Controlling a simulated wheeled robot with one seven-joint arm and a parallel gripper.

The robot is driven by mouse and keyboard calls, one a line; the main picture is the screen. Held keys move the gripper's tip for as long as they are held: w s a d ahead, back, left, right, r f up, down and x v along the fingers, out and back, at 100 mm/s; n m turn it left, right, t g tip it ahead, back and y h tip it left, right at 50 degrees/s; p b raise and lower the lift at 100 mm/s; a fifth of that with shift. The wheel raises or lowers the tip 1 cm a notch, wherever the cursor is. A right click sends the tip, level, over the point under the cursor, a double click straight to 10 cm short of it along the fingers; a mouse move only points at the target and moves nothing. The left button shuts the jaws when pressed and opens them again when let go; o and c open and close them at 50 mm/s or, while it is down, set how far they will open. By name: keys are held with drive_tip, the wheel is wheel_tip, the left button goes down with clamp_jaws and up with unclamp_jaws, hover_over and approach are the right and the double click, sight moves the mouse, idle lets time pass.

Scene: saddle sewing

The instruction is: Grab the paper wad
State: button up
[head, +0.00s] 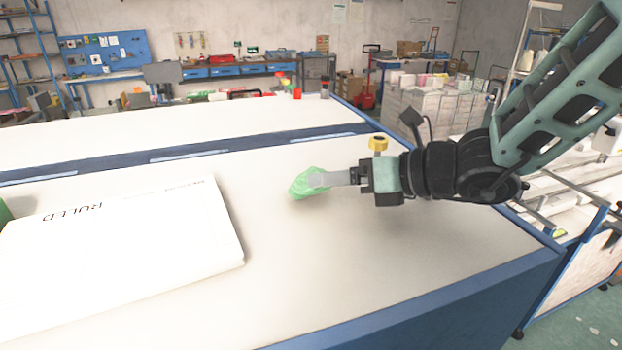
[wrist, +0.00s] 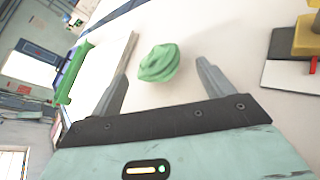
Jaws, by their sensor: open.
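The paper wad (head: 303,184) is a crumpled light green lump on the white tabletop, near the middle of the head view. It also shows in the wrist view (wrist: 158,63), ahead of the fingers and roughly between their lines. My gripper (head: 318,179) reaches in from the right, its fingertips overlapping the wad in the head view. In the wrist view my gripper (wrist: 160,80) has its two grey fingers spread wide, with nothing held between them. I cannot tell whether a finger touches the wad.
A large white package marked "RULED" (head: 120,240) lies on the table to the left. A yellow knob object (wrist: 305,40) stands at the right in the wrist view. The white tabletop (head: 330,260) around the wad is clear. Its blue front edge (head: 430,310) runs below.

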sight(324, 202)
drive_tip(key=shift+p+x, duration=0.4)
drive_tip(key=shift+x, duration=1.1)
drive_tip(key=c, duration=0.6)
